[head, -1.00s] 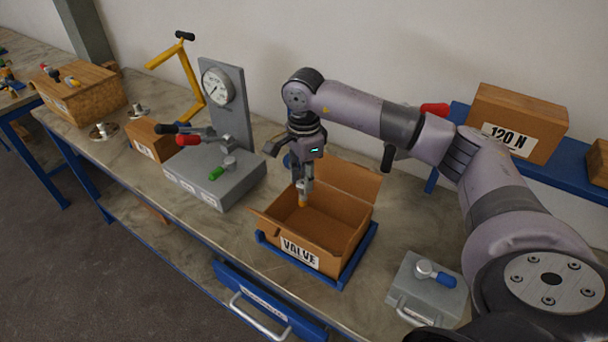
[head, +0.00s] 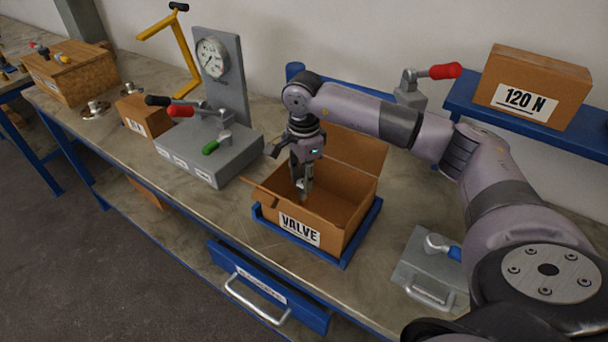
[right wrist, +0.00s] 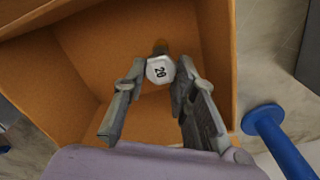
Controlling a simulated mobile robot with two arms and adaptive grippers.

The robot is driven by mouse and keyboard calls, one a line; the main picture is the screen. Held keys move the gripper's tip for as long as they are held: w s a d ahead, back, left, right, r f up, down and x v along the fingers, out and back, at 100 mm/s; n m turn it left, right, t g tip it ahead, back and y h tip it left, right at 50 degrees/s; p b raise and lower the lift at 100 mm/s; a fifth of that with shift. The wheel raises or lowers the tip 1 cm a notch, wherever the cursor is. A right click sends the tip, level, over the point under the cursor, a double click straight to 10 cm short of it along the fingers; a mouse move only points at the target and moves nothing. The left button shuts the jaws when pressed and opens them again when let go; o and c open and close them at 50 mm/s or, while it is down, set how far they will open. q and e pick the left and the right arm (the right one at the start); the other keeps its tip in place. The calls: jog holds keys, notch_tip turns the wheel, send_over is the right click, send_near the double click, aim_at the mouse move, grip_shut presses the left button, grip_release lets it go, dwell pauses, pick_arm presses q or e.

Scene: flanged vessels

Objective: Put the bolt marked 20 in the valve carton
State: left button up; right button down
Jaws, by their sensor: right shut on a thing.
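The open valve carton (head: 300,230) sits in a blue tray on the bench, with the word VALVE on its front. My right gripper (head: 303,188) points down inside the carton's opening. In the right wrist view it (right wrist: 158,88) is shut on the bolt marked 20 (right wrist: 160,69), whose pale hexagonal head faces the camera. The bolt's shank runs away from the camera towards the carton's inside. Whether its tip touches the carton floor I cannot tell. My left gripper is not in view.
The blue tray (head: 346,263) surrounds the carton's base. A grey fixture (head: 205,155) with toggle clamps and a gauge stands to the left. A 120 N carton (head: 530,88) sits on the blue shelf.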

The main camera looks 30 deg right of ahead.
jog(key=shift+f+b, duration=0.5)
jog(key=shift+f, duration=0.2)
dwell(0.4)
jog(key=c, duration=1.2)
grip_release()
